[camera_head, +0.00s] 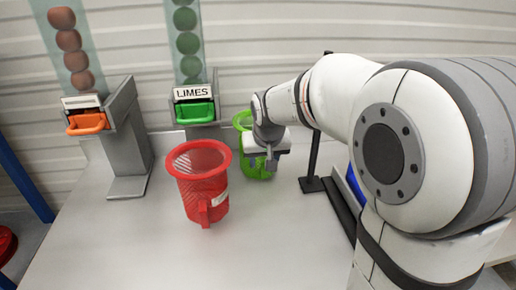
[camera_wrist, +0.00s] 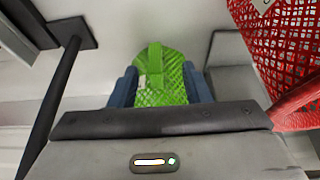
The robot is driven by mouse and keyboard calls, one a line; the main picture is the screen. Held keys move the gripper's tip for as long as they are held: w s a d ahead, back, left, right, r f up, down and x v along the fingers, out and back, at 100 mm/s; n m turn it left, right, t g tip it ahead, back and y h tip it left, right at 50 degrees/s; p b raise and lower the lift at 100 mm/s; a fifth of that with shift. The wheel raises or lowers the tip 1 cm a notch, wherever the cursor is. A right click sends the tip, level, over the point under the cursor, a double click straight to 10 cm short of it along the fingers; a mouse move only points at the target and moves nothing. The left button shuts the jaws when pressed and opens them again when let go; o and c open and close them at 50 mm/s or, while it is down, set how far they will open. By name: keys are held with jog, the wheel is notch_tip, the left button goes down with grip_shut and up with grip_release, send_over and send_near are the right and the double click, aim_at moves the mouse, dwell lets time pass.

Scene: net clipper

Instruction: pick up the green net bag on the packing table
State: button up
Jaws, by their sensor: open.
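The green net bag (camera_head: 257,165) stands on the packing table (camera_head: 140,235), behind and to the right of the red net bag, partly hidden by my gripper (camera_head: 270,160).
A red net bag (camera_head: 200,185) stands close by, at the right edge of the wrist view (camera_wrist: 285,50). A dark post (camera_head: 313,155) rises on the other side. Behind are a LIMES dispenser (camera_head: 195,105) and one with an orange handle (camera_head: 88,123). The table's front left is clear.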

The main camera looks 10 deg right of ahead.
aim_at(264, 177)
jog(key=x, duration=0.5)
jog(key=w+x, duration=0.1)
jog(key=x, duration=0.1)
jog(key=shift+w+d+f+p, duration=0.1)
jog(key=shift+d+f+p, duration=0.05)
jog(key=shift+d+p, duration=0.2)
grip_shut()
